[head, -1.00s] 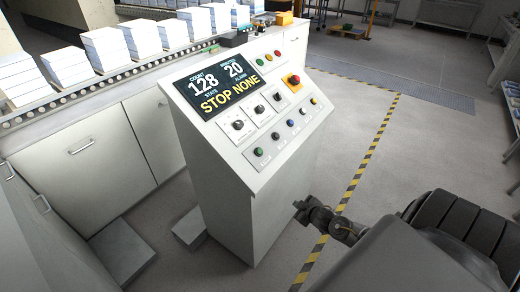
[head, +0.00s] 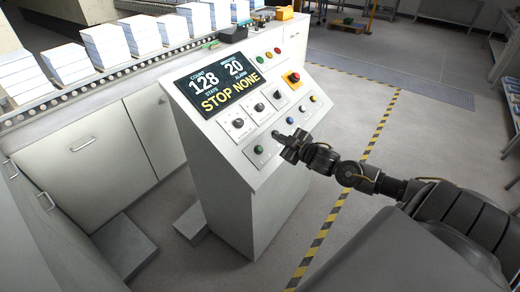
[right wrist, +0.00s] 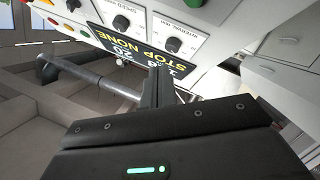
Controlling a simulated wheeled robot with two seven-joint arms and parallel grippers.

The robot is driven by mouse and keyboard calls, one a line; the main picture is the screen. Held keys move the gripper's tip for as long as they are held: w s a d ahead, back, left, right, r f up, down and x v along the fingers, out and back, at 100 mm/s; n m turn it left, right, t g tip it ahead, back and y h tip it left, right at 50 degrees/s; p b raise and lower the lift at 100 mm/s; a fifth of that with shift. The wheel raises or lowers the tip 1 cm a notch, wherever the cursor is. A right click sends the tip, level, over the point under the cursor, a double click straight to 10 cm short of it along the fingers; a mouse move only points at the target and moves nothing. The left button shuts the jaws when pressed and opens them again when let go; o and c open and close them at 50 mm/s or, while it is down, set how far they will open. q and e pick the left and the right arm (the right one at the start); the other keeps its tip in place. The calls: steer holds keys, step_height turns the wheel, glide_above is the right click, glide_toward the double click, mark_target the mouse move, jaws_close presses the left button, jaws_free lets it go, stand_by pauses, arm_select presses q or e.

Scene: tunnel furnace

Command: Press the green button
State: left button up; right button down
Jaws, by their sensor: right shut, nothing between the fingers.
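The green button (head: 258,149) is the leftmost in the lower button row of the white control panel (head: 224,150) in the head view. It is uncovered there. My right gripper (head: 277,136) is shut and empty, to the right of and slightly above the green button in the picture. I cannot tell its exact height over the panel. In the right wrist view its dark fingers (right wrist: 158,86) are together and cross in front of the upside-down screen. My left gripper is not in view.
Blue (head: 290,120), white and yellow buttons continue the row. Three knobs sit above it, beside a red emergency stop (head: 294,77) on yellow. The screen (head: 229,82) reads STOP NONE. A conveyor with paper stacks (head: 69,64) runs behind. Floor on the right is open.

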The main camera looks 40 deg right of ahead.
mark_target(259, 146)
steer(key=shift+f, duration=0.1)
steer(key=shift+w+a+f+b, duration=0.25)
steer(key=shift+w+f+b, duration=0.55)
steer(key=shift+f+b, duration=0.45)
steer(key=shift+w+a+f+b, duration=0.25)
steer(key=shift+w+f+b, duration=0.6)
steer(key=shift+f+b, duration=0.4)
steer(key=shift+w+a+f+b, duration=0.25)
steer(key=shift+w+f+b, duration=0.7)
steer(key=shift+b, duration=0.5)
steer(key=shift+f, duration=0.2)
steer(key=shift+w+f, duration=0.15)
steer(key=shift+f, duration=0.05)
steer(key=shift+w+a+f+b, duration=0.2)
steer(key=shift+f+b, duration=0.15)
steer(key=shift+f, duration=0.15)
steer(key=shift+r, duration=0.1)
steer(key=shift+s+d+r+p, duration=0.2)
steer(key=shift+s+r+p, duration=0.3)
steer(key=shift+r+p, duration=0.4)
steer(key=shift+f, duration=0.1)
